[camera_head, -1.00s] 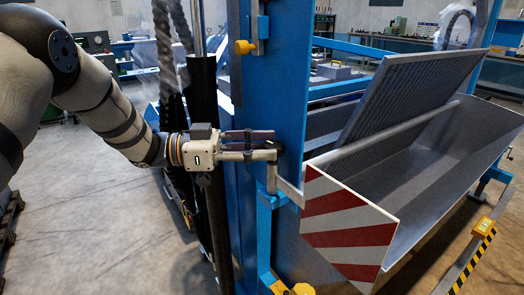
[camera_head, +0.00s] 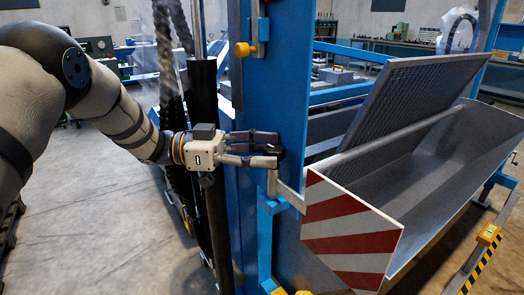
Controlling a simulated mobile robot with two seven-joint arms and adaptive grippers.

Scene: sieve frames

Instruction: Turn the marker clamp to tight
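The marker clamp (camera_head: 273,182) shows as a small grey crank with a dark top, on a bracket by the blue post. It stands beside the red-and-white striped marker plate (camera_head: 347,232). My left gripper (camera_head: 273,150) reaches in from the left, its fingers pointing right, one above the other with a gap between them. The fingertips are at the dark top of the clamp and partly hide it. I cannot tell whether they grip it or only surround it. My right gripper is not in view.
The wide blue post (camera_head: 270,95) rises right behind the fingers, with a yellow knob (camera_head: 243,49) higher up. A grey trough (camera_head: 440,165) with a tilted mesh screen (camera_head: 410,105) fills the right side. Open floor (camera_head: 95,215) lies at the left.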

